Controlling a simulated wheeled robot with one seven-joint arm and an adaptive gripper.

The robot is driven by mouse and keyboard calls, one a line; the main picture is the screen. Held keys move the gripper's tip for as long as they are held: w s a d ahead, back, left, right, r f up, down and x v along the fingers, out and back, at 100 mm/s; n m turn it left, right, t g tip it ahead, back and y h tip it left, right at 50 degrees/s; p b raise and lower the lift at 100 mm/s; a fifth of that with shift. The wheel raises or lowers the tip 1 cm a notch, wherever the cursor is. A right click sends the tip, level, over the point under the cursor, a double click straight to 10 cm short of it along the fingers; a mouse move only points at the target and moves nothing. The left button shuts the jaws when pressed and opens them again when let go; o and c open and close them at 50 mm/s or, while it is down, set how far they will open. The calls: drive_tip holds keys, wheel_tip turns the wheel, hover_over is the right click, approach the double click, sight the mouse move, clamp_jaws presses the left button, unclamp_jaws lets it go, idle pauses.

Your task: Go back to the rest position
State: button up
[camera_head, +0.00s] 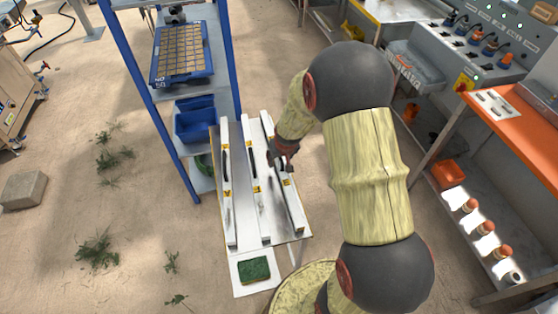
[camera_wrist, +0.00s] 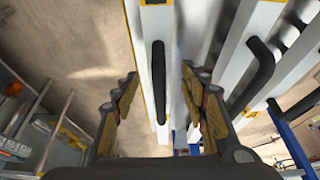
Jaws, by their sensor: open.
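My gripper (camera_head: 284,165) is over the right side of a white bench (camera_head: 243,215) with several long white bars on it. In the wrist view my gripper (camera_wrist: 160,92) has its two fingers spread, one on each side of a black handle (camera_wrist: 158,75). The handle is fixed to a white bar (camera_wrist: 153,20). I cannot tell how far the fingers are from the handle. Nothing shows as gripped. My arm reaches in from the lower right of the head view and hides part of the floor behind it.
A blue-posted shelf (camera_head: 150,92) with a blue seed tray (camera_head: 210,62) and a blue bin (camera_head: 195,125) stands at the back left. A green mat (camera_head: 254,270) lies at the bench's near end. An orange-topped bench (camera_head: 535,120) stands at the right. Open floor lies left.

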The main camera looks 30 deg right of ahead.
drive_tip(key=v, duration=0.9)
drive_tip(key=shift+g, duration=0.7)
drive_tip(key=s, duration=0.1)
drive_tip(key=s+f, duration=0.1)
drive_tip(key=s+a, duration=0.1)
drive_tip(key=s, duration=0.1)
drive_tip(key=shift+a+f, duration=0.1)
drive_tip(key=shift+f, duration=0.3)
drive_tip(key=s+a+r+n+t, duration=0.1)
drive_tip(key=s+a+r, duration=0.3)
drive_tip(key=s+r, duration=0.2)
drive_tip(key=s+a+r+n+t, duration=0.1)
drive_tip(key=s+a+r, duration=0.4)
drive_tip(key=r, duration=0.5)
drive_tip(key=s+a+r+n+y, duration=0.1)
drive_tip(key=s+a+r, duration=0.4)
drive_tip(key=s+r, duration=0.3)
drive_tip(key=shift+r+t, duration=0.4)
drive_tip(key=shift+r, duration=0.1)
drive_tip(key=shift+s, duration=0.1)
